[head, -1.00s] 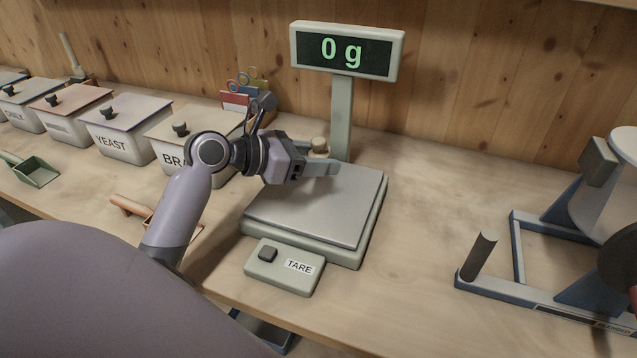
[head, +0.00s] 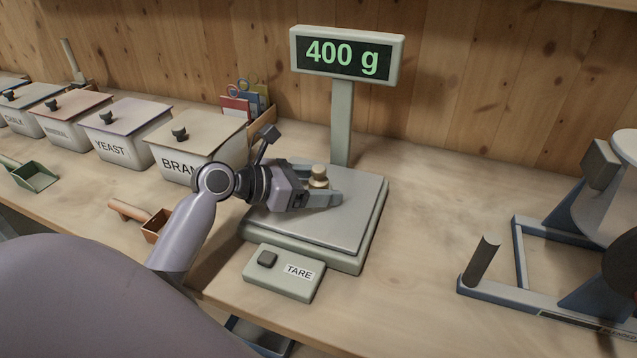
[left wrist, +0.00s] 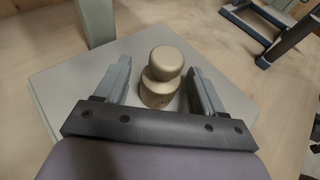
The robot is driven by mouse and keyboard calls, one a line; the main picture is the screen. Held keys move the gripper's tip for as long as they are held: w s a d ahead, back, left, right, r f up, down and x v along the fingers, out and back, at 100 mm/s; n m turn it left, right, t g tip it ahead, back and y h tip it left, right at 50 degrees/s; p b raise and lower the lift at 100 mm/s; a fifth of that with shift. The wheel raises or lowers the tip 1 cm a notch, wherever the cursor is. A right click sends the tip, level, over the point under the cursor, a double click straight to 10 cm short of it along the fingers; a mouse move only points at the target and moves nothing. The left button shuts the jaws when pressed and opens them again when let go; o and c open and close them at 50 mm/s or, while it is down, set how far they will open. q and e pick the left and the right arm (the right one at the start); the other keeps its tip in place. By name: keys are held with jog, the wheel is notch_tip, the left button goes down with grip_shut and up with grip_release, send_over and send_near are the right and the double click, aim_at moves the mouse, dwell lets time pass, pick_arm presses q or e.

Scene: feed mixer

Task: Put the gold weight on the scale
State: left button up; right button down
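The gold weight (head: 318,177) stands upright on the plate of the scale (head: 352,222). The scale's display (head: 347,54) reads 400 g. My left gripper (head: 325,186) is low over the plate, with its fingers on either side of the weight. In the left wrist view the gold weight (left wrist: 161,76) sits between the fingers of my left gripper (left wrist: 162,85), with a gap on each side, so the gripper is open around it. My right gripper is not in view.
A TARE button box (head: 284,272) is in front of the scale. Bins labelled BRAN (head: 196,145) and YEAST (head: 121,131) stand at the left, with a brown scoop (head: 155,224) before them. A blue metal frame (head: 520,265) stands at the right. The counter between is clear.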

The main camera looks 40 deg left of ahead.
pick_arm(q)
jog(key=shift+r, duration=0.2)
jog(key=v, duration=1.2)
jog(key=shift+p, duration=0.3)
